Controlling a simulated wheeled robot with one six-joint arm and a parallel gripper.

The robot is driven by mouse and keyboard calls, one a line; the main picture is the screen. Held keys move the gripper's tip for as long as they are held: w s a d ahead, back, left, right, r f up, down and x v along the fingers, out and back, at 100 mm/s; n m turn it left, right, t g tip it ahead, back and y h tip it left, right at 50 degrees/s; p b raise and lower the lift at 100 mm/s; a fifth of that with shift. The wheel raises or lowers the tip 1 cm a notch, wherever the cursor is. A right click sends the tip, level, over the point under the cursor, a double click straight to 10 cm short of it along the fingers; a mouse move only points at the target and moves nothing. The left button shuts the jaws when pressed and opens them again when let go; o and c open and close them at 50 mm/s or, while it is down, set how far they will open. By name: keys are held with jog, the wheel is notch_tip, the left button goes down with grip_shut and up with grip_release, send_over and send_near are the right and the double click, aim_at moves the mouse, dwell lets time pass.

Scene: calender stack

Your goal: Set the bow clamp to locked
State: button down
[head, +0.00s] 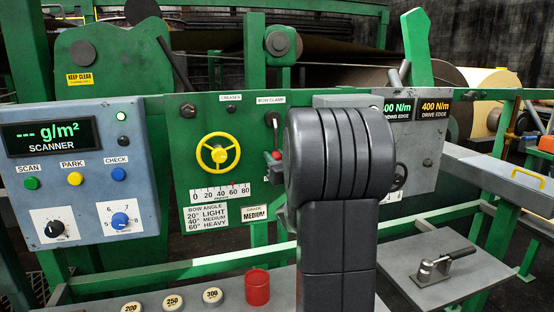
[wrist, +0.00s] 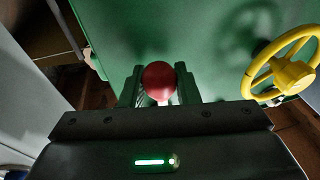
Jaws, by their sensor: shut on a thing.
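The bow clamp is a lever on the green panel, under a label reading BOW CLAMP (head: 270,100). Its dark pivot (head: 272,119) is at the top, and the lever hangs down to a red knob (head: 277,155). In the wrist view the red knob (wrist: 158,80) sits between the two fingers of my gripper (wrist: 158,88), which is shut on it. In the head view my dark arm hides most of the gripper and the area right of the knob. No locked or unlocked marking is readable.
A yellow handwheel (head: 218,153) is just left of the clamp, with a scale plate (head: 222,192) below it. A blue scanner box (head: 80,170) stands at far left. A grey tension box (head: 415,150) is behind my arm. A red cylinder (head: 257,287) stands on the front ledge.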

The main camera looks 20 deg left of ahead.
jog(key=c, duration=1.1)
grip_release()
jog(key=shift+s, duration=0.1)
jog(key=b+v, duration=0.1)
jog(key=v, duration=1.2)
jog(key=shift+s+d+f+b, duration=0.2)
jog(key=shift+s+d+b, duration=0.05)
jog(key=shift+b, duration=0.05)
jog(key=shift+w+a, duration=0.1)
jog(key=p+x, duration=0.1)
jog(key=x, duration=1.2)
jog(key=shift+w+a+r+p, duration=0.2)
jog(key=shift+w+r+p, duration=0.05)
jog(key=shift+p, duration=0.15)
jog(key=shift+d+f, duration=0.1)
